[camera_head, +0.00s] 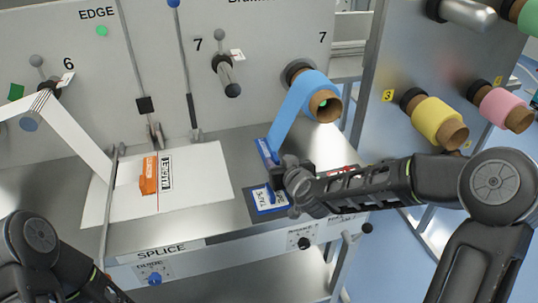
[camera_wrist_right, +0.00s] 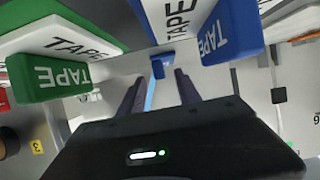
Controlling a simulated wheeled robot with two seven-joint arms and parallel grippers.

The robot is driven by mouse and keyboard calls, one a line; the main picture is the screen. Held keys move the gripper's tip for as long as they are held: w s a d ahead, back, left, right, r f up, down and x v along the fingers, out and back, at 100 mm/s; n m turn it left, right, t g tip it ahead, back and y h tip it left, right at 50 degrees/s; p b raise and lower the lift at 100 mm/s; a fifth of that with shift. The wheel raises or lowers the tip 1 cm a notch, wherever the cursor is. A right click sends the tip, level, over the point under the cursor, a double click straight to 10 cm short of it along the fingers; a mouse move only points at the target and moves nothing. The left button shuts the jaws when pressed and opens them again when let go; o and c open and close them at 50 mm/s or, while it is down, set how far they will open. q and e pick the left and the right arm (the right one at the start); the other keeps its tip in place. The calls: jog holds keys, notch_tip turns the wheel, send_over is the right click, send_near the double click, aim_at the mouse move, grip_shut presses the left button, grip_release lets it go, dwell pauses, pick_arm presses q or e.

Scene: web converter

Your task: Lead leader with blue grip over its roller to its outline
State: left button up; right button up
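A light-blue strip hangs from the blue roll (camera_head: 306,95) at the upper right to the steel table, near a blue piece (camera_head: 267,151). My right gripper (camera_head: 278,180) is low over the table just in front of it. In the right wrist view, the two dark fingers (camera_wrist_right: 158,78) stand apart. A small blue block (camera_wrist_right: 162,60), perhaps the grip, shows past their tips, with a light-blue strip (camera_wrist_right: 150,96) between them. Contact cannot be told. A roller peg (camera_head: 227,75) marked 7 sticks out of the panel. No outline can be made out. My left gripper is out of view.
A blue TAPE box (camera_head: 268,199) lies by my right gripper; the wrist view also shows a green TAPE box (camera_wrist_right: 50,76). A white web (camera_head: 75,137) runs to a white sheet (camera_head: 205,172) with an orange piece (camera_head: 149,175). Yellow (camera_head: 432,118) and pink rolls (camera_head: 500,107) stand right.

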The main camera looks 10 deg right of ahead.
aim_at(277, 160)
jog(key=x, duration=0.4)
jog(key=shift+p, duration=0.4)
jog(key=shift+c, duration=0.4)
grip_shut()
